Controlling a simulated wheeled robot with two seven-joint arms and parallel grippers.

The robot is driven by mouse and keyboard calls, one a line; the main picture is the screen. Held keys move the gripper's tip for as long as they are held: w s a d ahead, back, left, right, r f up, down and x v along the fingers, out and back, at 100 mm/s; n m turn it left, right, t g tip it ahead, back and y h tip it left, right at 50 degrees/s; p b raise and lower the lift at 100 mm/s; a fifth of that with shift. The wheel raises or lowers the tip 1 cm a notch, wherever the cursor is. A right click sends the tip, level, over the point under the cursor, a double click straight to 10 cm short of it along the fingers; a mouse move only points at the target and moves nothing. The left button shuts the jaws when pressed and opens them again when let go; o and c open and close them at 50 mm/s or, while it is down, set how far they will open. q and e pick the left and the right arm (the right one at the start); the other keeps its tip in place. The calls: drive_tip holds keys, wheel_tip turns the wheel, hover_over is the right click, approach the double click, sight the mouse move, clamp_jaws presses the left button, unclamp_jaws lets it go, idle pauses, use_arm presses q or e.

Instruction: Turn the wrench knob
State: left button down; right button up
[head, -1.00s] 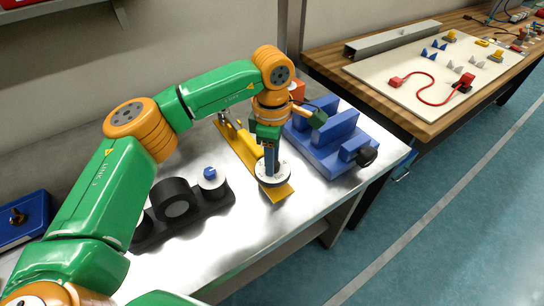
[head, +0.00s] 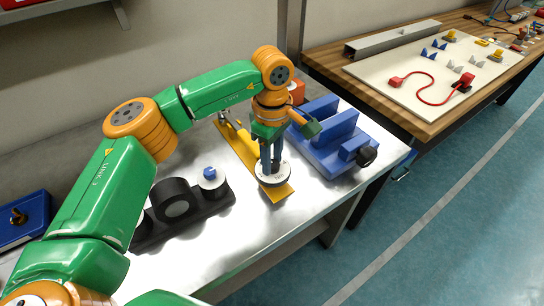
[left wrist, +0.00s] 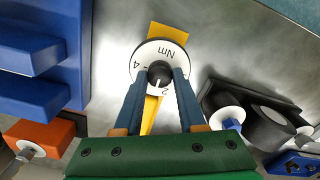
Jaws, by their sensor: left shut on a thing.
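The wrench knob is a small black knob (left wrist: 159,74) at the centre of a white round dial (left wrist: 148,56) marked "Nm", 4 and 2. The dial (head: 270,180) sits on the near end of a yellow plate (head: 283,193) on the metal bench. My left gripper (head: 271,164) points straight down over the dial. In the left wrist view its two blue fingers (left wrist: 160,80) are shut on the knob from both sides. In the head view the fingers and the dial's far side hide the knob. My right gripper is not in view.
A blue vise-like block (head: 335,140) stands close to the right of the gripper. A black fixture (head: 172,208) with a white disc and blue knob (head: 210,174) stands to the left. The bench front (head: 255,235) is clear. A wooden table (head: 430,115) stands at the right.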

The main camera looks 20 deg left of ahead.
use_arm(q)
drive_tip(key=shift+f, duration=0.15)
drive_tip(key=shift+c, duration=2.4)
unclamp_jaws()
wheel_tip(320, 180, up, 7)
drive_tip(key=shift+s+r, duration=0.1)
drive_tip(key=shift+r, duration=0.05)
